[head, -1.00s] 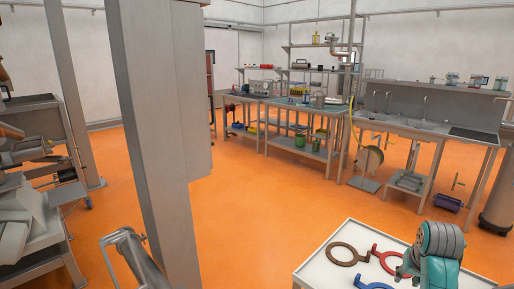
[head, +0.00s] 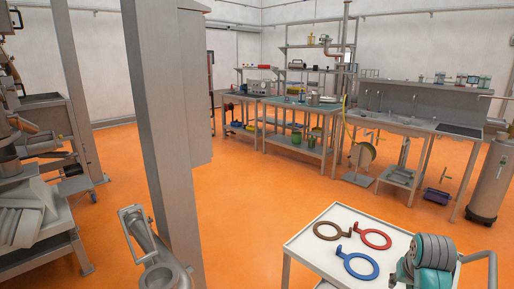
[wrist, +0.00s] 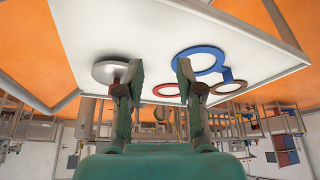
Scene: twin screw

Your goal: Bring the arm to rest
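My gripper (wrist: 158,78) shows in the wrist view with its two fingers apart and nothing between them. A teal and grey part of my arm (head: 432,262) stands at the lower right of the head view, over the near right part of a white-topped cart (head: 306,246). The fingertips are hidden in the head view. In the wrist view, the cart top (wrist: 85,22) lies beyond the fingers, apparently clear of them.
On the cart lie a brown ring (head: 316,231), a red ring (head: 386,242) and a blue ring (head: 346,266), each with a handle. A round grey metal piece (wrist: 106,72) shows behind one finger. A grey pillar (head: 160,130) stands left. Orange floor is open behind the cart.

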